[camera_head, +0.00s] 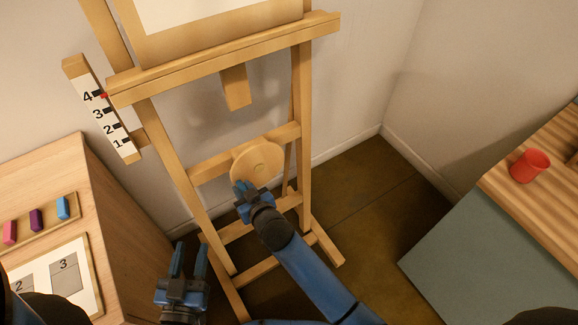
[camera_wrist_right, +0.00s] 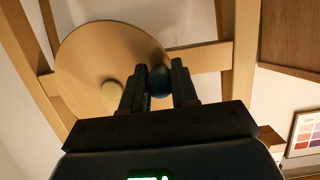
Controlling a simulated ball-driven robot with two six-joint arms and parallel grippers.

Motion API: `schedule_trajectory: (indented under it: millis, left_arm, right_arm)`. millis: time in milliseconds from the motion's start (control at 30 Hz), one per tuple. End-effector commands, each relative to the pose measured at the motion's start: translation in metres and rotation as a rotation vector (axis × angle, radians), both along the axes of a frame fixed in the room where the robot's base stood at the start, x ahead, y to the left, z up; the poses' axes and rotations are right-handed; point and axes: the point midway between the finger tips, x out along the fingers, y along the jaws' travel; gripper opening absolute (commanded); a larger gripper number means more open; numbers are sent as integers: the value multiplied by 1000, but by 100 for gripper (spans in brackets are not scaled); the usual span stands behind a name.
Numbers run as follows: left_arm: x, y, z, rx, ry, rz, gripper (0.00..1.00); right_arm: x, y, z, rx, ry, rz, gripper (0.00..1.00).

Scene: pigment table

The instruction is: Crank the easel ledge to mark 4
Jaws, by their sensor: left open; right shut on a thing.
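The wooden easel's ledge (camera_head: 225,57) crosses the top of the head view. At its left end a red pointer (camera_head: 104,96) is level with, or very near, the tick of mark 4 on the numbered scale (camera_head: 108,122). The round wooden crank disc (camera_head: 262,162) sits on a lower crossbar; it also shows in the right wrist view (camera_wrist_right: 85,65). My right gripper (camera_head: 243,190) is at the disc's lower left edge, shut on the dark round crank knob (camera_wrist_right: 160,80). My left gripper (camera_head: 188,262) is open and empty, low to the left of the easel.
A wooden cabinet (camera_head: 105,190) at left bears a tray of coloured pigment sticks (camera_head: 37,222) and a numbered board (camera_head: 85,272). A table (camera_head: 545,140) at right holds a red cup (camera_head: 530,165). Floor right of the easel is free (camera_head: 365,200).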

Motion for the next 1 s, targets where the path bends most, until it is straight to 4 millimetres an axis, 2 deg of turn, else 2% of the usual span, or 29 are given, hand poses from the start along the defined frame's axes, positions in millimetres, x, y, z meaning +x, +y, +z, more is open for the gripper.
schedule_trajectory:
  millis: [33, 233, 800, 1000]
  left_arm:
    - [0, 0, 0, 0, 0, 0, 43]
    - [0, 0, -2, 0, 0, 0, 43]
    - [0, 0, -10, 0, 0, 0, 43]
    - [0, 0, -12, 0, 0, 0, 43]
  right_arm:
    - [5, -3, 5, 1, -12, -10, 4]
    - [6, -4, 4, 4, -16, -9, 4]
    - [7, -10, -13, 0, -12, -9, 9]
    - [8, -11, -15, 1, -12, -10, 6]
